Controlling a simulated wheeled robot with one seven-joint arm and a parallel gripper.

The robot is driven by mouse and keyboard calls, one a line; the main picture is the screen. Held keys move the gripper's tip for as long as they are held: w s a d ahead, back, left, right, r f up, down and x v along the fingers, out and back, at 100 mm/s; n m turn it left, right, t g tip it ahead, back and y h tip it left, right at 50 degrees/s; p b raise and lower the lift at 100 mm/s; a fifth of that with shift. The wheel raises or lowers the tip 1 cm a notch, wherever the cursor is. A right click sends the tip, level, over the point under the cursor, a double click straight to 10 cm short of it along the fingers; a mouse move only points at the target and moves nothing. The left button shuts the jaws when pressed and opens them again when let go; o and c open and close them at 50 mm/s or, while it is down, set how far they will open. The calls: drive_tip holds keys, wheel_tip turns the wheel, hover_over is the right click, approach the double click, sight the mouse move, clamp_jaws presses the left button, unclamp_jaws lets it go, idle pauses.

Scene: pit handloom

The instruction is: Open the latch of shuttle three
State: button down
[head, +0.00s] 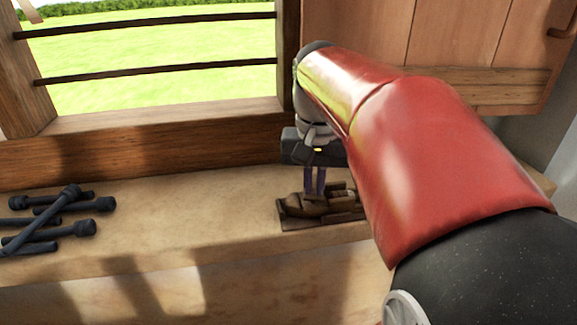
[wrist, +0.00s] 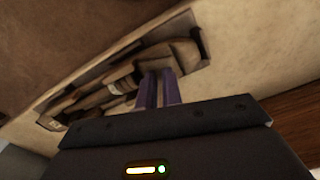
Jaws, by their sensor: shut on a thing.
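A dark tray (head: 298,225) lies on the sill with brown wooden shuttles in it. It also shows in the wrist view (wrist: 204,44), where the shuttles (wrist: 118,88) lie side by side. My gripper (head: 314,194) points down over the tray, its purple fingers close together with the tips at a wooden shuttle (head: 312,208). In the wrist view my gripper (wrist: 160,74) is shut on part of that shuttle. The fingers hide the gripped part, so I cannot tell its latch or which shuttle it is. My arm covers the right end of the tray in the head view.
Several dark bobbin-like rods (head: 62,215) lie in a pile on the left of the sill. A barred window (head: 150,75) is behind, with a wooden shutter (head: 450,45) at right. The sill (head: 190,215) between pile and tray is clear.

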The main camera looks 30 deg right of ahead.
sight(314, 191)
drive_tip(key=shift+n+p, duration=0.4)
drive_tip(key=shift+n, duration=1.1)
drive_tip(key=c, duration=1.8)
unclamp_jaws()
wheel_tip(314, 191, up, 8)
drive_tip(key=shift+f+p, duration=0.1)
drive_tip(key=shift+p, duration=0.45)
